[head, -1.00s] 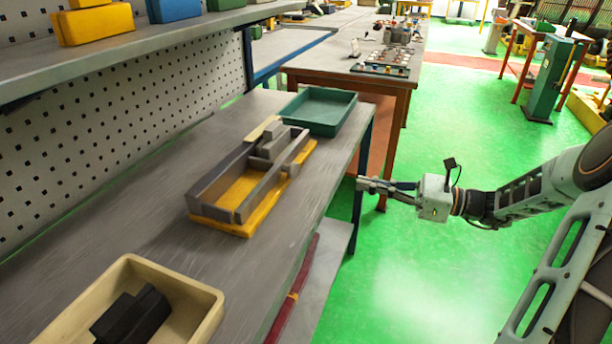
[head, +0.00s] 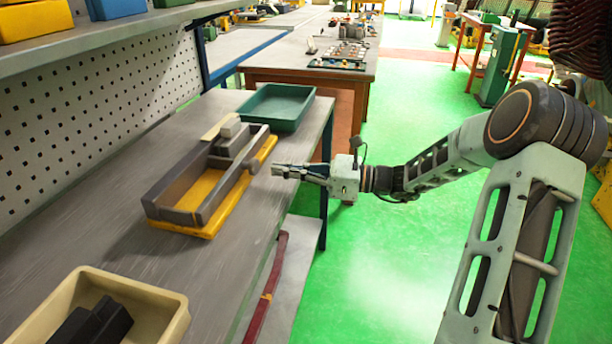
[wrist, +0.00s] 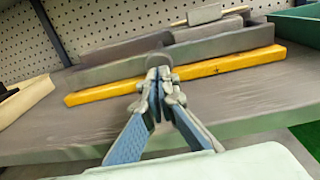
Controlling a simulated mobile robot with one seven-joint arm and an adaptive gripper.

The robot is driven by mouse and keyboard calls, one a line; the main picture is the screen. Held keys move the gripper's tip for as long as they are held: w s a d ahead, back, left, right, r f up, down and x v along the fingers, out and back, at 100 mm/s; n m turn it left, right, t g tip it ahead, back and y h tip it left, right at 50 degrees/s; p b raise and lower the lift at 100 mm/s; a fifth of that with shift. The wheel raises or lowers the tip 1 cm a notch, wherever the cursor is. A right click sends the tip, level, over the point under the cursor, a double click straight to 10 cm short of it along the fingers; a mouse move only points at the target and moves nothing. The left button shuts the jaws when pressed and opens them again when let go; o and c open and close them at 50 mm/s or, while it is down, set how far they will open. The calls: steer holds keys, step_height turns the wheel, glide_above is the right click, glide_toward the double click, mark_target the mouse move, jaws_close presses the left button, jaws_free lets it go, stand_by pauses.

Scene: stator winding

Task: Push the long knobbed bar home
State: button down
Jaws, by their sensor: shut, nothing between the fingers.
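A grey fixture (head: 163,211) with upright walls sits on a yellow base plate (head: 192,230) on the bench. A long dark grey bar runs along its side nearest my arm, with a small rounded knob (head: 251,167) facing my gripper; I cannot clearly separate the bar from the fixture wall. A light grey block (head: 231,127) stands at its far end. My gripper (head: 275,171) is shut and empty at the bench's edge, close to the knob and seemingly apart from it. In the wrist view, the fingertips (wrist: 158,74) point at the fixture and hide part of its middle.
A green tray (head: 275,108) stands beyond the fixture. A cream bin (head: 170,322) with dark blocks (head: 92,325) is at the near end. A perforated panel (head: 90,110) and a shelf (head: 130,27) lie behind. The bench between bin and fixture is clear.

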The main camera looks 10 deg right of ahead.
mark_target(258, 166)
steer(key=shift+x, duration=1.45)
steer(key=shift+p+x, duration=0.4)
steer(key=shift+x, duration=0.4)
steer(key=shift+w+a, duration=0.2)
steer(key=shift+a, duration=0.2)
